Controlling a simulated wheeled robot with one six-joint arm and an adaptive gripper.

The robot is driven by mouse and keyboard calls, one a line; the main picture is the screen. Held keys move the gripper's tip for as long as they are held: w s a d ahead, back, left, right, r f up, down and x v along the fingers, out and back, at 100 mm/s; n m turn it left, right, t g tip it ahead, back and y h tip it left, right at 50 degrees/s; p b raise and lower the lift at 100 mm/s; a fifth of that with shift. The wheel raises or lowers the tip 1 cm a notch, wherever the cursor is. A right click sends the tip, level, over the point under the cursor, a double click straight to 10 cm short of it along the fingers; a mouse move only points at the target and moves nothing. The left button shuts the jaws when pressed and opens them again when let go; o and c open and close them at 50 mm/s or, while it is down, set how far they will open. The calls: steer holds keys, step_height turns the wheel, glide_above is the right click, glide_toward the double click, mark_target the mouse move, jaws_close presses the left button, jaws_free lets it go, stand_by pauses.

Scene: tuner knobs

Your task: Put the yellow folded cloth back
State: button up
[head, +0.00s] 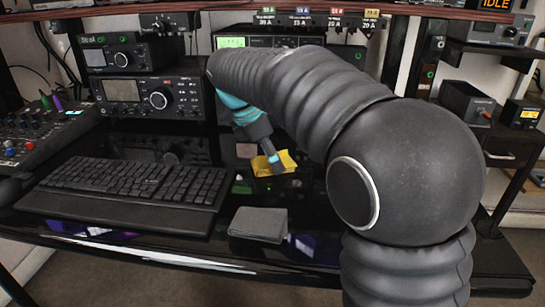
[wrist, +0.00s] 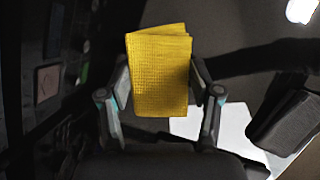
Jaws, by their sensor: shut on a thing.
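The yellow folded cloth (wrist: 160,75) is held between the two fingers of my gripper (wrist: 162,92) in the wrist view, where its folded edge and woven texture show. In the head view the yellow cloth (head: 283,163) shows beyond my arm, above the black desk, to the right of the keyboard. My gripper (head: 273,160) is shut on it there. Whether the cloth touches anything below it cannot be told. My arm hides much of the desk's right side.
A grey folded cloth (head: 258,223) lies on the desk near the front edge. A black keyboard (head: 132,186) is at its left. Radio units (head: 150,98) stand behind. A mixer (head: 38,128) is at far left. The glossy desk front (head: 130,243) is clear.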

steer(key=shift+f, duration=0.1)
steer(key=o, duration=1.1)
steer(key=w+p+v, duration=0.1)
steer(key=v, duration=1.1)
steer(key=shift+s, duration=0.45)
